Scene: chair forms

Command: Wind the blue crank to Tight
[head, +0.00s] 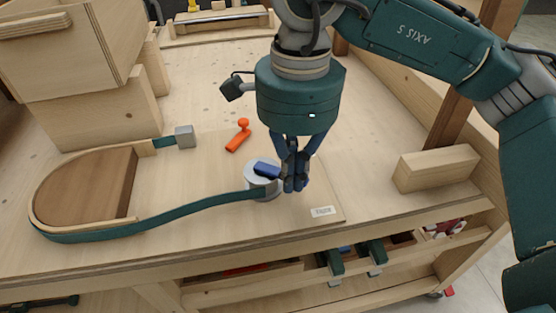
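The blue crank (265,169) sits on top of a pale grey round drum (263,188) near the front of the board. Its arm points right, toward my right gripper. My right gripper (295,184) points down from above, its fingers close together at the crank's right end. They appear shut on the crank's handle, which they hide. A dark green strap (165,218) runs from the drum around a curved wooden form (88,190) to a grey block (185,136). A small white label (323,211) lies at the board's front right corner; its small print is hard to read. My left gripper is not in view.
An orange handled piece (238,136) lies on the board behind the drum. A wooden block (437,167) stands to the right, and wooden boxes (75,60) are stacked at the left.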

